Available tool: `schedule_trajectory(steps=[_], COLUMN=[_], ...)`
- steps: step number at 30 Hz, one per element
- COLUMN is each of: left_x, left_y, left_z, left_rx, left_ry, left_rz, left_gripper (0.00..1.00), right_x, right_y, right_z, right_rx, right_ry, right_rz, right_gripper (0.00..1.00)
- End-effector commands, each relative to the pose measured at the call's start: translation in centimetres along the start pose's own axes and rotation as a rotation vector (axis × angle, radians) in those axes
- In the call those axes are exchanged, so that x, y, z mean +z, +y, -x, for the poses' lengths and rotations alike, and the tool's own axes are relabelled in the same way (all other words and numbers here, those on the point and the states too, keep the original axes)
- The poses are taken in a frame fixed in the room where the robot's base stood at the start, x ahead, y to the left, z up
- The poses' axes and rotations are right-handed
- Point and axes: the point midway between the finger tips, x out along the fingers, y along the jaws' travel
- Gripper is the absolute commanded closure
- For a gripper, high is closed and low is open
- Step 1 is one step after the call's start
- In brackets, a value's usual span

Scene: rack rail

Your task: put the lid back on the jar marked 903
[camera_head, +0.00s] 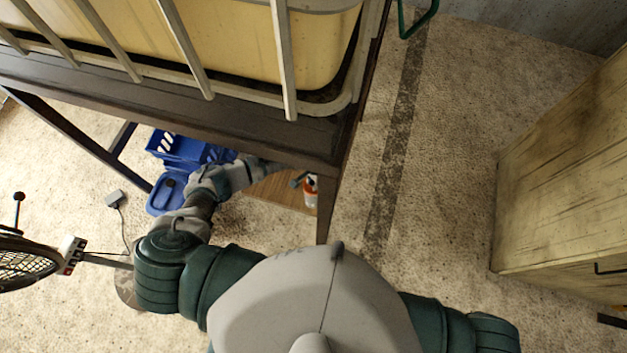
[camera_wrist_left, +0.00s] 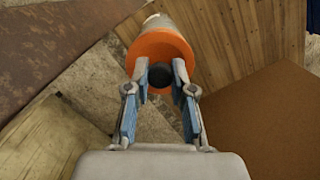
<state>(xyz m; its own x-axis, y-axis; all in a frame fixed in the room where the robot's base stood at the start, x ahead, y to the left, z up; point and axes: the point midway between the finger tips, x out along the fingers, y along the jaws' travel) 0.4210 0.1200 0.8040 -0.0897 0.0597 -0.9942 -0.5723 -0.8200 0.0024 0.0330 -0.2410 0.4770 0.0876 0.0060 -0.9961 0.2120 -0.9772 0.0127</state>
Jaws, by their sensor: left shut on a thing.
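An orange and white jar (camera_head: 310,192) stands under the rack's near corner in the head view. In the left wrist view, an orange disc (camera_wrist_left: 158,48) with a dark round knob (camera_wrist_left: 160,77) faces me, with the pale jar body (camera_wrist_left: 168,20) beyond it. My left gripper (camera_head: 299,181) reaches in under the rack beside the jar. In the left wrist view its fingers (camera_wrist_left: 160,70) are shut on the dark knob. I cannot tell whether the lid touches the jar, and no number is legible. My right gripper is out of view.
A dark steel rack frame (camera_head: 250,145) with a caged yellowish tank (camera_head: 230,40) stands over the work area. A blue crate (camera_head: 178,147) lies left of my forearm. A wooden cabinet (camera_head: 565,180) stands right. The floor (camera_head: 440,180) between is clear.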

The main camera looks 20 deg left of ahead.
Motion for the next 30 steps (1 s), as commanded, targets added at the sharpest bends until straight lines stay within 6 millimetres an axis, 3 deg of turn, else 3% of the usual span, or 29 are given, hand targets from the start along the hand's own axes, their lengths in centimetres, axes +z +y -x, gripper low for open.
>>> schedule_trajectory(steps=[14,15,18,24,25,28,30], left_x=[0.01,0.02,0.02,0.02,0.02,0.02,0.02], left_y=[-0.02,-0.02,-0.02,-0.03,-0.03,-0.03,-0.03], left_z=[-0.03,-0.03,-0.03,-0.03,-0.03,-0.03,-0.03], left_rx=[0.000,0.000,0.000,0.000,0.000,0.000,0.000], left_ry=[0.000,0.000,0.000,0.000,0.000,0.000,0.000], left_rz=[0.000,0.000,0.000,0.000,0.000,0.000,0.000], left_gripper=[1.00,0.72,0.47,0.47,0.45,0.22,0.22], right_x=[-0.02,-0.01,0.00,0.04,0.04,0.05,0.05], right_y=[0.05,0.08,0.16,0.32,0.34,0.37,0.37], right_z=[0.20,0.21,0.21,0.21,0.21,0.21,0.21], right_rx=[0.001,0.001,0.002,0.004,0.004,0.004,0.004], right_ry=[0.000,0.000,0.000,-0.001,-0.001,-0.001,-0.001], right_rz=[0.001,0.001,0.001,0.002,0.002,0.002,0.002], right_gripper=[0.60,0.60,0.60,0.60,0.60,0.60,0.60])
